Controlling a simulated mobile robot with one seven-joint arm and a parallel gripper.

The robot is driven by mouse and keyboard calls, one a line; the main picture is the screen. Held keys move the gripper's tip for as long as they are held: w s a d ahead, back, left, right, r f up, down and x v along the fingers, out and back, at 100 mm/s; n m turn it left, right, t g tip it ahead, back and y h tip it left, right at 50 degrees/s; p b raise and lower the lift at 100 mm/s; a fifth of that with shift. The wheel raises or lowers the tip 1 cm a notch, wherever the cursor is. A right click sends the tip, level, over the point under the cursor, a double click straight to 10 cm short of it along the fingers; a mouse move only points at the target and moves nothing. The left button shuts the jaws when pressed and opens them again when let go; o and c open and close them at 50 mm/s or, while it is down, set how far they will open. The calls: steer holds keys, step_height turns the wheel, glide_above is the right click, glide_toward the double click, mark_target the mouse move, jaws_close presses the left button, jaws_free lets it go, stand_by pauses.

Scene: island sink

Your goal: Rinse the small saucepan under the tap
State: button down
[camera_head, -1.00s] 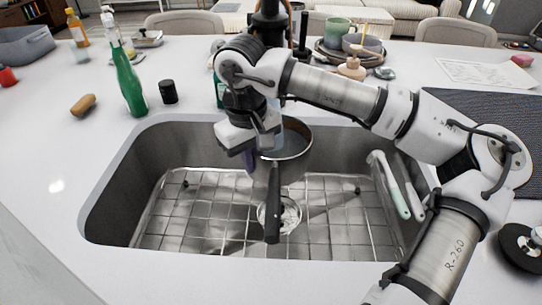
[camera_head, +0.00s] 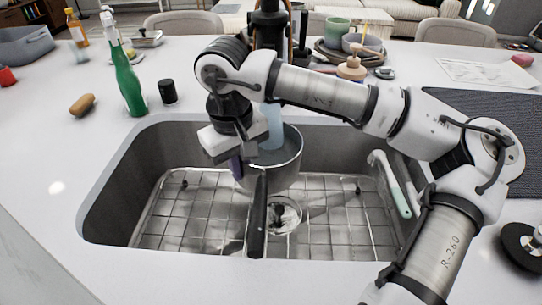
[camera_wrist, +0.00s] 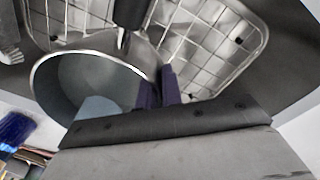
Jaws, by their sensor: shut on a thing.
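The small saucepan (camera_head: 290,170) is grey with a long black handle (camera_head: 257,215) pointing to the sink's front edge. It is held above the rack in the sink. My gripper (camera_head: 237,167) is shut on the pan's wall at its left side; its purple fingers (camera_wrist: 158,90) also show at the pan's rim in the wrist view, beside the pan (camera_wrist: 70,78). The black tap (camera_head: 268,30) stands behind the sink, partly hidden by my arm. A pale blue column, apparently water (camera_head: 271,128), comes down into the pan's opening.
A wire rack (camera_head: 165,215) covers the sink floor around the drain (camera_head: 284,213). A pale green-handled brush (camera_head: 392,183) leans at the sink's right wall. A green spray bottle (camera_head: 129,80), black jar (camera_head: 167,91) and brown brush (camera_head: 82,105) stand on the left counter.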

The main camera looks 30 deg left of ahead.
steer(key=shift+s+d+b, duration=0.15)
steer(key=shift+s, duration=1.15)
steer(key=shift+s+d+b, duration=0.1)
steer(key=shift+s+b, duration=0.05)
steer(key=shift+s, duration=1.1)
steer(key=s+r+p, duration=0.2)
steer(key=s+r, duration=0.2)
steer(key=s, duration=0.1)
steer(key=shift+d, duration=0.25)
steer(key=shift+a+r, duration=0.1)
steer(key=shift+a, duration=0.05)
